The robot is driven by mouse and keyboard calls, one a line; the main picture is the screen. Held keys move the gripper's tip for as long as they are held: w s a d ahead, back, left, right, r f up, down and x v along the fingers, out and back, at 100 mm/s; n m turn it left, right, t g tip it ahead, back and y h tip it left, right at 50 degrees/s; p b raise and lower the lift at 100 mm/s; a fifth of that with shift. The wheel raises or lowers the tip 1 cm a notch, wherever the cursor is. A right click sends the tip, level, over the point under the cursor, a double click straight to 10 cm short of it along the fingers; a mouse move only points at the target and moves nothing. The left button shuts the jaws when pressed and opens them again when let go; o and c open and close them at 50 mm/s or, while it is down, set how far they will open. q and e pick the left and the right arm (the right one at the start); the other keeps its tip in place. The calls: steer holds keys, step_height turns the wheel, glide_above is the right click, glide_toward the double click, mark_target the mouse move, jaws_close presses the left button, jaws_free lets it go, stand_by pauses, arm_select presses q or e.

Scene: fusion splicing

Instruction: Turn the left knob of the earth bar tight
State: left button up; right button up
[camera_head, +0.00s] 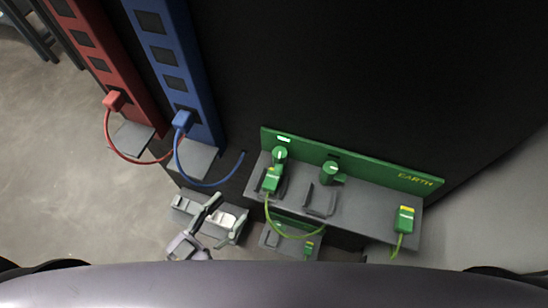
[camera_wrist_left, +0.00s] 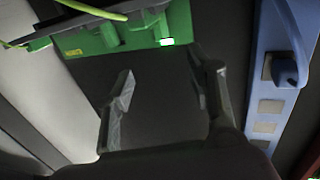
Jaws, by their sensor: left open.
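The green earth bar (camera_head: 385,174) is mounted on the dark cabinet, with "EARTH" at its right end. Its left knob (camera_head: 280,155) sits under a lit indicator; its right knob (camera_head: 331,171) is further right. A green plug (camera_head: 271,180) with a cable is just below the left knob. My left gripper (camera_head: 230,207) is open and empty, below and left of the left knob, apart from it. In the left wrist view, the open fingers (camera_wrist_left: 169,72) point towards the earth bar (camera_wrist_left: 90,45), which appears inverted; the left knob (camera_wrist_left: 155,22) is beyond the fingertips, near the lit indicator.
A grey shelf (camera_head: 358,215) runs under the bar, with brackets and another green plug (camera_head: 405,217) at right. A blue bar (camera_head: 178,62) and a red bar (camera_head: 92,52) with corded plugs stand left. The blue cable's loose end hangs between blue bar and earth bar.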

mark_target(275, 160)
arm_select(q)
steer(key=p+x, duration=0.3)
steer(key=x, duration=1.4)
steer(key=shift+d+p, duration=0.1)
steer(key=shift+p, duration=0.3)
steer(key=shift+c, duration=0.4)
